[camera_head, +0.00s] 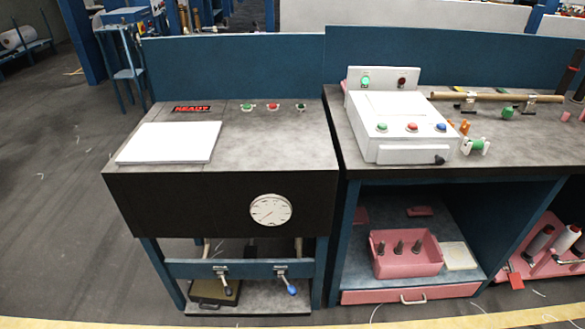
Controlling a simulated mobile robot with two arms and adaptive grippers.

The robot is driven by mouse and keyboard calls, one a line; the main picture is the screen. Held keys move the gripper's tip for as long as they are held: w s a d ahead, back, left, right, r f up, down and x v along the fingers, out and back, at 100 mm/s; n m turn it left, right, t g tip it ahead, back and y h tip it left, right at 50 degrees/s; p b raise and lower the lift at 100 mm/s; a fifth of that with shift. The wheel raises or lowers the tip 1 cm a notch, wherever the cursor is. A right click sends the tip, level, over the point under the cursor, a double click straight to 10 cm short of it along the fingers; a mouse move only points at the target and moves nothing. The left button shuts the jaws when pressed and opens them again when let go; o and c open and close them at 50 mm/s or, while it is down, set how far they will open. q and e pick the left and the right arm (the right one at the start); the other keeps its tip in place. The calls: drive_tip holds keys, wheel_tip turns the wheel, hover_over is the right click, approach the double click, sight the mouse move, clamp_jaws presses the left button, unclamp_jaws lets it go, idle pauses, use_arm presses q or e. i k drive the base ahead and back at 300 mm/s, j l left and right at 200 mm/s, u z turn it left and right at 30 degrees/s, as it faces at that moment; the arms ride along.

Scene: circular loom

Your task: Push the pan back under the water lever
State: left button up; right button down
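A dark, shallow pan (207,291) with an olive inside sits on the low shelf under the left workbench, at the shelf's left front. A small handle shows on its front side. A lever with a black grip (226,287) hangs from the blue crossbar above the pan and overlaps it in the picture. A lever with a blue grip (291,288), likely the water lever, hangs further right on the same crossbar. The pan lies left of this blue lever, not under it. Neither of my grippers is in view.
The left workbench (260,140) carries a white sheet, a red-lit display and buttons; a round gauge (271,210) is on its front. The low shelf (262,302) is bare right of the pan. The right bench holds a white control box (405,125) and, below, a pink bin (406,262).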

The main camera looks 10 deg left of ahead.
sight(207, 291)
drive_tip(key=u, duration=1.15)
drive_tip(key=i+j+z, duration=0.1)
drive_tip(key=z, duration=1.15)
drive_tip(key=j+z, duration=0.25)
drive_tip(key=j, duration=0.15)
drive_tip(key=j+z, duration=0.25)
drive_tip(key=j, duration=0.15)
drive_tip(key=k+j+z, duration=0.1)
drive_tip(key=j+z, duration=0.15)
drive_tip(key=j, duration=0.15)
drive_tip(key=k+j+z, duration=0.1)
drive_tip(key=j+z, duration=0.15)
drive_tip(key=j, duration=0.15)
drive_tip(key=k+j+z, duration=0.1)
drive_tip(key=j+z, duration=0.15)
drive_tip(key=k+j+z, duration=0.3)
drive_tip(key=j, duration=0.15)
drive_tip(key=i, duration=0.1)
